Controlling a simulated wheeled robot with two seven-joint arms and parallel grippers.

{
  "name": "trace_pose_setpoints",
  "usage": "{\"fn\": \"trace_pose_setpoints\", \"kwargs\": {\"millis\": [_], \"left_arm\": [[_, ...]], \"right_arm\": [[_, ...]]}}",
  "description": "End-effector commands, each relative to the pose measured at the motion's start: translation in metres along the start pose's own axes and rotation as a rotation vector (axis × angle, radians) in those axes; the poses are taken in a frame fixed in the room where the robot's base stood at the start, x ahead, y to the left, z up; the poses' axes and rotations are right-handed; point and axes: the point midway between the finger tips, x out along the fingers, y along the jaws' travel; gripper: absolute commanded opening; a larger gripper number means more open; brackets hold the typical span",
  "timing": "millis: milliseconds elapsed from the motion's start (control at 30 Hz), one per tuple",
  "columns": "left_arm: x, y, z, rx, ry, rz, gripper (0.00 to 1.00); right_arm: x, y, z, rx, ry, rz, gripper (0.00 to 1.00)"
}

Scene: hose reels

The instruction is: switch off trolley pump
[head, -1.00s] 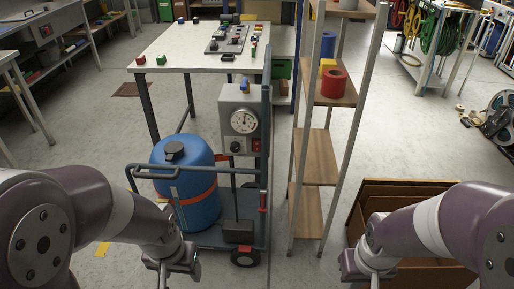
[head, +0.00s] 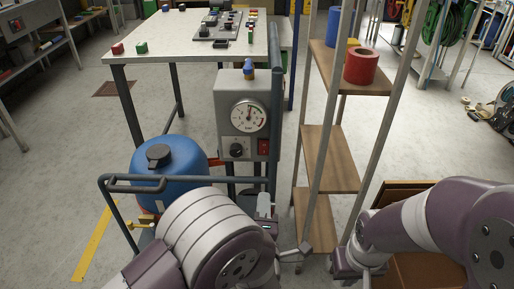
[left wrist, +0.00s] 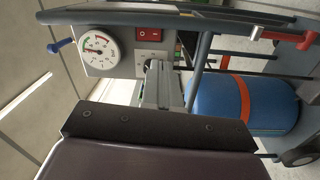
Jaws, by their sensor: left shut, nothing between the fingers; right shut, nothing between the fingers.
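The trolley pump has a grey control box (head: 229,97) with a round dial gauge (head: 249,116), a black knob (head: 236,150) and a red rocker switch (head: 263,147). The left wrist view shows the switch (left wrist: 148,35) beside the gauge (left wrist: 98,48); I cannot tell which side is pressed. My left gripper (head: 266,207) is shut and empty, below the box in the head view. In the left wrist view its fingers (left wrist: 158,72) point at the box near the switch and partly cover the knob area. My right gripper (head: 366,271) is shut and empty, low on the right.
A shelf rack (head: 332,160) with a red roll (head: 361,66) stands close right of the box. A white-topped table (head: 180,50) is behind.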

Motion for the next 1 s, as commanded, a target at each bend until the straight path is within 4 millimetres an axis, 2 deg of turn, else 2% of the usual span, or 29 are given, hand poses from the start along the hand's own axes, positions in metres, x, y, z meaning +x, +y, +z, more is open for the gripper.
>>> {"fn": "trace_pose_setpoints", "kwargs": {"millis": [33, 133, 467, 567, 667, 1000], "left_arm": [[0.000, 0.009, -0.004, -0.049, 0.019, 0.044, 0.00], [-0.001, 0.018, -0.007, -0.119, 0.028, 0.089, 0.00], [0.000, 0.018, -0.007, -0.134, 0.026, 0.085, 0.00], [0.007, 0.018, -0.007, -0.135, 0.027, 0.086, 0.00], [0.022, 0.018, -0.008, -0.133, 0.028, 0.085, 0.00], [0.096, 0.024, -0.010, -0.134, 0.028, 0.086, 0.00]], "right_arm": [[0.000, 0.000, 0.000, 0.000, 0.000, 0.000, 0.00], [0.000, 0.000, 0.000, 0.000, 0.000, 0.000, 0.00], [0.000, 0.000, 0.000, 0.000, 0.000, 0.000, 0.00], [0.001, 0.000, 0.000, 0.000, 0.000, 0.000, 0.00], [0.004, 0.000, 0.001, 0.000, 0.000, 0.000, 0.00], [0.015, 0.000, 0.002, 0.000, -0.001, 0.000, 0.00]]}}
